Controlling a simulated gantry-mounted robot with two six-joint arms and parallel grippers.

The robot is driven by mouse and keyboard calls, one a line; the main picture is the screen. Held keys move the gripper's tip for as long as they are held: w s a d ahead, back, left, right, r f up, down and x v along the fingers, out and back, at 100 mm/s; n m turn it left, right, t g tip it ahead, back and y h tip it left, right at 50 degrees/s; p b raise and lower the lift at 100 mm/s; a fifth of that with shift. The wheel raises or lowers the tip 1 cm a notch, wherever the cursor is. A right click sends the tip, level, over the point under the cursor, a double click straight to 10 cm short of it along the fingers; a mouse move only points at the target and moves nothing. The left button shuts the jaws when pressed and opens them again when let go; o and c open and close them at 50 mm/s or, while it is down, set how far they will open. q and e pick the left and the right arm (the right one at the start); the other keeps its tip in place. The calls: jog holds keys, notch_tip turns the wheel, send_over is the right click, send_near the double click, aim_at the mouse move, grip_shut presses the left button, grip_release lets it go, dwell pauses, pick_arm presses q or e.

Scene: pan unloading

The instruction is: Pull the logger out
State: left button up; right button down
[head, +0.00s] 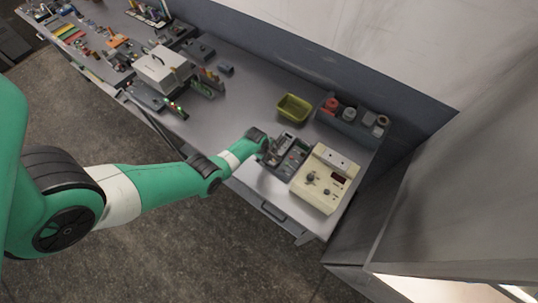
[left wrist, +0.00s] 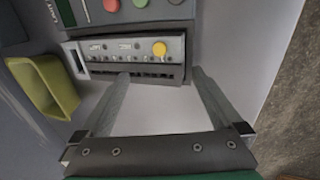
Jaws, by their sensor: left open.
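A grey module (left wrist: 150,47) with a yellow round button and a row of small sockets sits in a dark housing in the left wrist view; it may be the logger, but no readable label confirms it. In the head view a dark unit (head: 290,158) stands on the bench beside a cream instrument, partly hidden by my left gripper (head: 270,147). In the left wrist view my left gripper (left wrist: 158,74) is open and empty. Its two fingers point at the module's near edge, and I cannot tell whether they touch it. My right gripper is not in view.
The cream instrument (head: 322,180) with knobs stands at the bench's right end. A yellow-green bin (head: 293,108) and a grey tray of cylinders (head: 350,122) are behind. A white box (head: 162,68) and small parts crowd the left. Bare bench (head: 235,105) lies between.

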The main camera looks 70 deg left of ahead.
pick_arm(q)
jog(key=shift+s+f, duration=0.1)
grip_shut()
dwell(0.3)
jog(key=c, duration=0.8)
grip_release()
jog(key=c, duration=0.7)
jog(key=shift+c, duration=0.2)
grip_shut()
jog(key=shift+r, duration=0.3)
jog(key=shift+d+r+p, duration=0.1)
jog(key=shift+r+p, duration=0.05)
jog(key=shift+p, duration=0.25)
